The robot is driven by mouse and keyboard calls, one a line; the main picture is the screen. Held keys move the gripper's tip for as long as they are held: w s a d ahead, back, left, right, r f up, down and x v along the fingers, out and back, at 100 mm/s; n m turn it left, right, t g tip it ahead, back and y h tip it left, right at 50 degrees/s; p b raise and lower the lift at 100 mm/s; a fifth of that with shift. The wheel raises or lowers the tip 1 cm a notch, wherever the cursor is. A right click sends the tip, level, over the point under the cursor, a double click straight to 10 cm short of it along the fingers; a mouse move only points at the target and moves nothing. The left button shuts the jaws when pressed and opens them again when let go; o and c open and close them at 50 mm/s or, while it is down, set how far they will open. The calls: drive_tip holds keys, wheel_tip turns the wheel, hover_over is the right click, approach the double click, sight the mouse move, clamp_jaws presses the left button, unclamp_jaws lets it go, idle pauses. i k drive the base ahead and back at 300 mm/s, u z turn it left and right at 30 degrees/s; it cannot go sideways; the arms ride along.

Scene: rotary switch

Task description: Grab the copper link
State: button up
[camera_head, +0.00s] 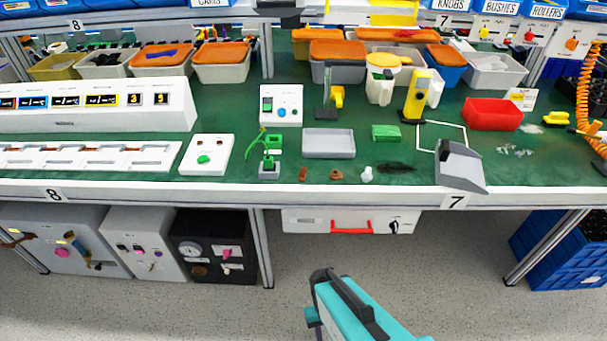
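Two small copper-brown pieces lie near the front edge of the green bench top (270,190), and both are too small to make out in detail. One brown piece (302,174) stands narrow at the left. The other, wider copper-coloured piece (336,175) lies to its right and could be the copper link; I cannot tell for certain. A teal and black part of my arm shows at the bottom centre, in front of the bench and apart from both pieces. I cannot make out any gripper fingers.
A grey tray (329,153) lies behind the copper pieces, a small whitish item (367,174) to their right, and a green clamp-like fixture (269,160) to their left. A grey sloped device (460,166) sits at the front edge. A drawer with a red handle (351,227) hangs below.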

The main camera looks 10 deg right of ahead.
sight(304, 169)
drive_tip(key=u, duration=0.15)
drive_tip(key=k, duration=0.2)
drive_tip(key=u, duration=2.85)
drive_tip(key=k, duration=0.8)
